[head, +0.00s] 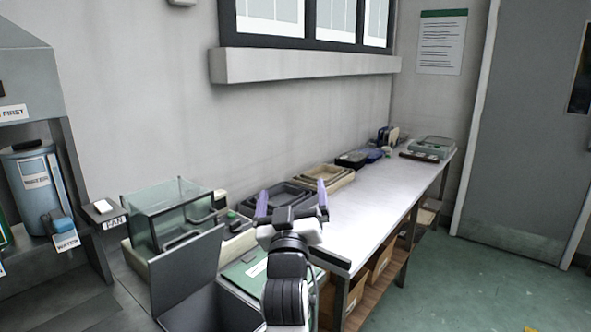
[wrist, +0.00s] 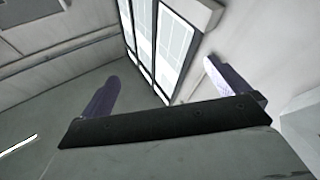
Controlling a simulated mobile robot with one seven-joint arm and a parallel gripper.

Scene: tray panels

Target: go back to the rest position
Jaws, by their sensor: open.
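My gripper (head: 292,200) is raised above the near end of the white bench in the head view. Its two purple fingers stand wide apart with nothing between them, and they point up and away from me. In the wrist view my gripper (wrist: 160,85) also shows open and empty, with the window, wall and ceiling behind it. My arm comes up from the bottom middle of the head view and hides part of the bench behind it.
A glass tank (head: 172,215) with a grey panel (head: 188,270) in front stands left of my arm. Grey trays (head: 275,198) and beige trays (head: 328,180) line the wall side of the bench (head: 372,208).

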